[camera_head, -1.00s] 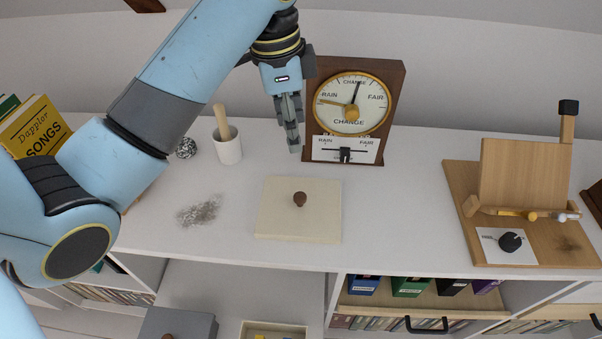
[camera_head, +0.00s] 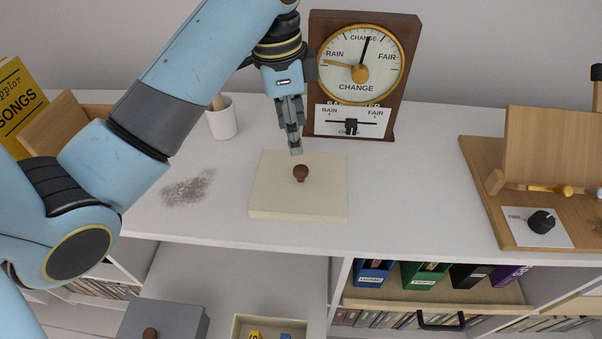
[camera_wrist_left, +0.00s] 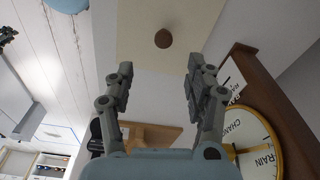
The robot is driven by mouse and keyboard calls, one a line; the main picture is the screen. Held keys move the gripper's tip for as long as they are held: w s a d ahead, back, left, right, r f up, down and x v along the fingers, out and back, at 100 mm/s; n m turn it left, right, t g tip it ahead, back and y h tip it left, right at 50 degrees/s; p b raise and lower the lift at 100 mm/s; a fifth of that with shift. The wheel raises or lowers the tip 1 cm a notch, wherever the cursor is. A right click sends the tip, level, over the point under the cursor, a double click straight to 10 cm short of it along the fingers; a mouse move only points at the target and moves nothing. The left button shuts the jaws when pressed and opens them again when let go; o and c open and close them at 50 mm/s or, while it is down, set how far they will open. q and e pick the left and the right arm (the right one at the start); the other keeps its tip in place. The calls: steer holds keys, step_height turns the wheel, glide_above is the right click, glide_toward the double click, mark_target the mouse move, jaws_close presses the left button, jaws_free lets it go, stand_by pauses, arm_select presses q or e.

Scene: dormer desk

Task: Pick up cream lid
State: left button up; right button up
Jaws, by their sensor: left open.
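The cream lid (camera_head: 270,195) is a flat square panel with a round brown knob (camera_head: 300,173) at its middle, lying on the white desk top. My left gripper (camera_head: 296,150) points down just behind the knob, above the lid's back edge, with nothing in it. In the left wrist view its two fingers (camera_wrist_left: 158,70) are spread apart, and the knob (camera_wrist_left: 163,38) shows beyond and between their tips. The lid (camera_wrist_left: 140,60) also shows there. The gap between the fingers and the lid is hard to judge. My right gripper is out of view.
A wooden barometer (camera_head: 404,100) stands right behind the lid, close to my left gripper. A white cup (camera_head: 222,122) stands at left, above a grey scribbled patch (camera_head: 187,188). A wooden stand with a dial (camera_head: 480,185) is at right. Desk surface (camera_head: 400,200) right of the lid is clear.

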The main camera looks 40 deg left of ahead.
arm_select(q)
glide_above(301, 168)
steer(key=s, duration=0.1)
step_height(301, 168, down, 5)
steer(key=shift+f, duration=0.1)
steer(key=f, duration=0.3)
steer(key=w+f, duration=0.1)
steer(key=f, duration=0.1)
steer(key=shift+d+f+b, duration=0.1)
steer(key=shift+f+b, duration=0.25)
steer(key=shift+b, duration=0.05)
steer(key=shift+s, duration=0.1)
steer(key=shift+c, duration=0.2)
jaws_close()
